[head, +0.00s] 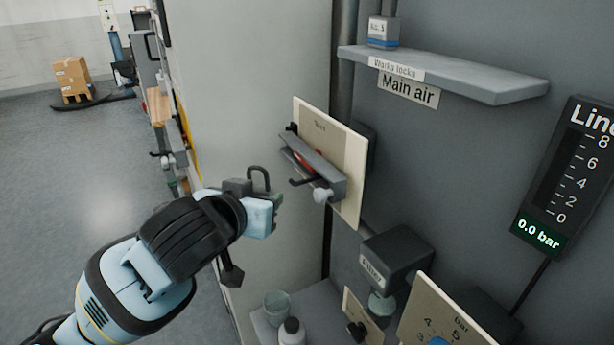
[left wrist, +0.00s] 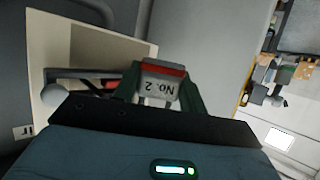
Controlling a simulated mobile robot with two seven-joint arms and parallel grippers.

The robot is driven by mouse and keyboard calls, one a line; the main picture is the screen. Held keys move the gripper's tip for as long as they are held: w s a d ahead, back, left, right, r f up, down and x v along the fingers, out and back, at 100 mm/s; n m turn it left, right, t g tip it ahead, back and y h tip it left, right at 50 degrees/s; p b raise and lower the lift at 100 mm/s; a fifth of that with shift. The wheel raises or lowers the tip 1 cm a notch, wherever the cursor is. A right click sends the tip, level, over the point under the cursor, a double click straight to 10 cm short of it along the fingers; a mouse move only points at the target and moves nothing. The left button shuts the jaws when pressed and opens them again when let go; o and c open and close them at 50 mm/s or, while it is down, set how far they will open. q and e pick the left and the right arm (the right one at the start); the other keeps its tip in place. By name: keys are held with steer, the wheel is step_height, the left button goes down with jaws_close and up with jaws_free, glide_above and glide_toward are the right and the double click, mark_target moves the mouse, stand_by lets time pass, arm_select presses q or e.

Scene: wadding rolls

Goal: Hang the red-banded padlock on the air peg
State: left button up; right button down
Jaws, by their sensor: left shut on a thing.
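The red-banded padlock (left wrist: 161,83), marked "No. 2", sits between the dark fingers of my left gripper (left wrist: 160,98) in the left wrist view. Which part is the air peg I cannot tell. My right gripper is out of view.
A shelf (head: 470,78) labelled "Works locks", with "Main air" below, holds a blue-banded padlock (head: 383,33). A gauge (head: 568,180) reads 0.0 bar.

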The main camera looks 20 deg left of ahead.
arm_select(q)
steer(key=shift+f, duration=0.1)
